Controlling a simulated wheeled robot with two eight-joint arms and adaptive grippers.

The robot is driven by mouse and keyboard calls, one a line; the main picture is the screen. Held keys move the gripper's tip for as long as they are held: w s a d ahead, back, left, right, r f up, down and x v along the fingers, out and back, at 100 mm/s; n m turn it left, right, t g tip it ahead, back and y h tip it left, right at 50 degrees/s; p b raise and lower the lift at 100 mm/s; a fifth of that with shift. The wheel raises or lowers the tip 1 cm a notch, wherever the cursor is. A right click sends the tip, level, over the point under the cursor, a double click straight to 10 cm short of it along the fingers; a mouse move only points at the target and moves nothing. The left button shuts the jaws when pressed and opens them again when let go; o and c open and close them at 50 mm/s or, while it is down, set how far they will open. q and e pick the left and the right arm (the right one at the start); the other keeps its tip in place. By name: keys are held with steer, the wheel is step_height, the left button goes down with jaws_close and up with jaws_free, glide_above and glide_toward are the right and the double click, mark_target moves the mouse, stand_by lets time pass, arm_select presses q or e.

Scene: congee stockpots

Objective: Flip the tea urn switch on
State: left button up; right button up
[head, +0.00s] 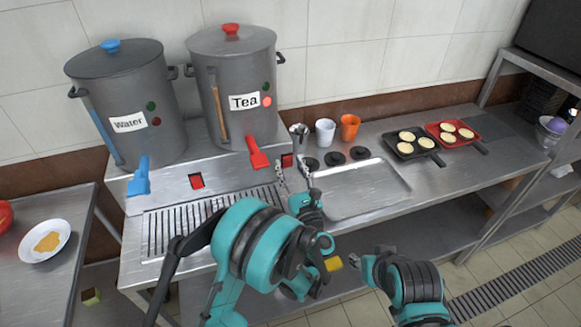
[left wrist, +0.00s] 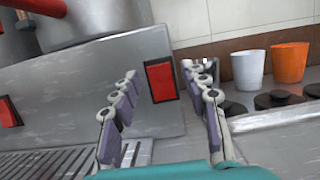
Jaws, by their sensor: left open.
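The tea urn (head: 236,75) is a grey pot labelled "Tea" with a red lid knob and a red tap (head: 257,153). Its upper indicator is dark green and its lower one (head: 267,101) glows red. The red tea switch (head: 287,160) sits on the steel front right of the tap; it shows large in the left wrist view (left wrist: 161,82). My left gripper (head: 293,175) is open and empty in front of that switch. In the left wrist view its fingers stand either side of the switch, and contact cannot be told. My right gripper (head: 384,252) is low in front of the counter, its fingers unclear.
The water urn (head: 125,100) stands left, with a blue tap (head: 139,177) and its own red switch (head: 197,181). A white cup (head: 325,132) and an orange cup (head: 350,127) stand right of the switch. A tray (head: 360,190) lies on the counter.

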arm_select(q)
step_height(320, 180, up, 10)
stand_by(0.5)
steer(key=shift+s+f, duration=0.1)
